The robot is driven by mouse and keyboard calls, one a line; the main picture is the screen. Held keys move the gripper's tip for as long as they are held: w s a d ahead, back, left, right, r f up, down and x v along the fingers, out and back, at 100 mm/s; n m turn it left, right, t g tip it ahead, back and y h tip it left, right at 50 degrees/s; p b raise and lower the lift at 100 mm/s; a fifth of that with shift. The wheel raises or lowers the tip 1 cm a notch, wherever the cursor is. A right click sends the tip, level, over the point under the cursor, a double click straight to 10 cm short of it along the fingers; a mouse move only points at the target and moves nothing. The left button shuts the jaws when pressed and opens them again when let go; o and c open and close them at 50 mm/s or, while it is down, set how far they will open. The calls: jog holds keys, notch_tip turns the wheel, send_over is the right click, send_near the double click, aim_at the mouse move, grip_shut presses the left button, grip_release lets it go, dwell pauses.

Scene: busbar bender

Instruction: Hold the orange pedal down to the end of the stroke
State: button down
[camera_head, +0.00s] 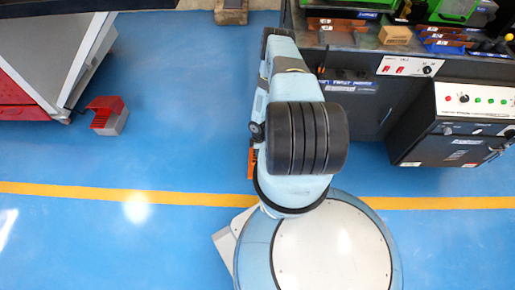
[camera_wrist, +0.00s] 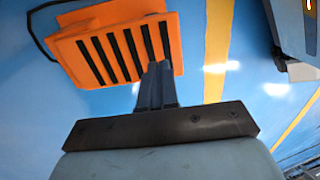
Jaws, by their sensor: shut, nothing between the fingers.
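The orange pedal (camera_wrist: 118,42) is in the upper left of the wrist view, with black slots across its top and a dark cable at its left. A sliver of the orange pedal (camera_head: 251,163) shows in the head view, beside my arm, which hides the rest. My gripper (camera_wrist: 158,68) is shut and empty. Its fingertips overlap the slotted face near its lower right edge in the wrist view. I cannot tell whether they touch it, or how far the pedal is pressed. The head view does not show my gripper.
A red and grey foot switch (camera_head: 108,115) stands on the blue floor at left, near a red and grey cabinet (camera_head: 45,60). A black machine bench (camera_head: 355,100) and a control box (camera_head: 470,125) stand at right. A yellow line (camera_head: 100,192) crosses the open floor.

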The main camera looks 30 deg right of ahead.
jog(key=shift+x, duration=1.6)
